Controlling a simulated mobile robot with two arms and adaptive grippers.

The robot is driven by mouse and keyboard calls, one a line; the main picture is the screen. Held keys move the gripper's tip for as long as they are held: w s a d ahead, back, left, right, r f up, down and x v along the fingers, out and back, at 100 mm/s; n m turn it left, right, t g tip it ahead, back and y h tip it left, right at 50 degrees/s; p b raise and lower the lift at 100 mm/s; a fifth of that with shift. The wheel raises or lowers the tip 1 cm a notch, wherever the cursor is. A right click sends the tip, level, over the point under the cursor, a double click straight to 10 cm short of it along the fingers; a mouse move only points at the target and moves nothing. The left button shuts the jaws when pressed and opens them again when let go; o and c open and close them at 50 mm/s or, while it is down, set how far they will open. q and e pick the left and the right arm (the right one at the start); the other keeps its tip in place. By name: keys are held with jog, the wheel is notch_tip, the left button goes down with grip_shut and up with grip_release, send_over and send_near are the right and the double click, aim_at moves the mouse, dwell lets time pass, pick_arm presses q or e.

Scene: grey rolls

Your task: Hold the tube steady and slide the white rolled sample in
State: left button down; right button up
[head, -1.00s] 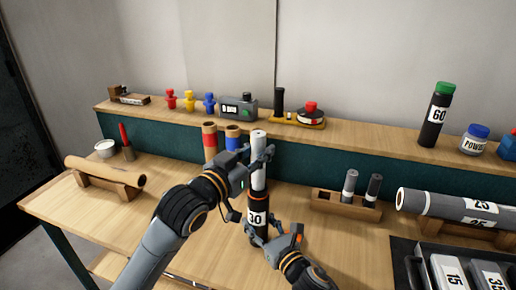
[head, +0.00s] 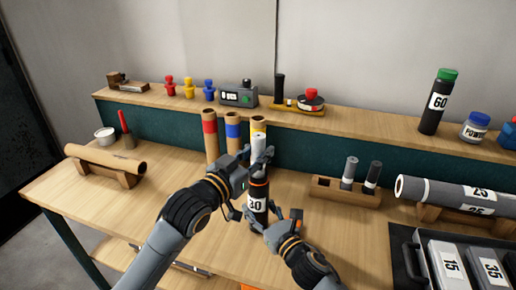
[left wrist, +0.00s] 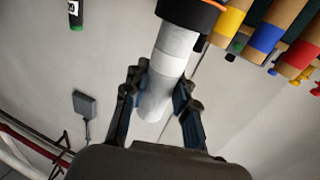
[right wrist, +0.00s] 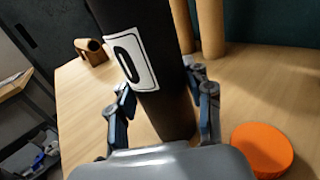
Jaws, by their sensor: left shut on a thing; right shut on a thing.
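The black tube (head: 257,212) with an orange rim and a white "30" label stands upright on the bench. My right gripper (head: 268,228) is shut on it low down; its fingers flank the tube in the right wrist view (right wrist: 165,105). My left gripper (head: 256,166) is shut on the white rolled sample (head: 259,143) above the tube. In the left wrist view the sample (left wrist: 167,68) lines up with the tube's orange-rimmed mouth (left wrist: 190,12) and its end appears to be inside. How deep it sits is hidden by the wall.
An orange round cap (right wrist: 262,150) lies on the bench beside the tube. Red- and blue-banded brown tubes (head: 232,130) stand behind, with a yellow-banded one. A wooden block with small grey tubes (head: 345,190) is to the right. A brown roll on a stand (head: 105,160) is at left.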

pick_arm(q)
jog(key=shift+f, duration=1)
jog(key=c, duration=1)
grip_release()
jog(key=v, duration=1.2)
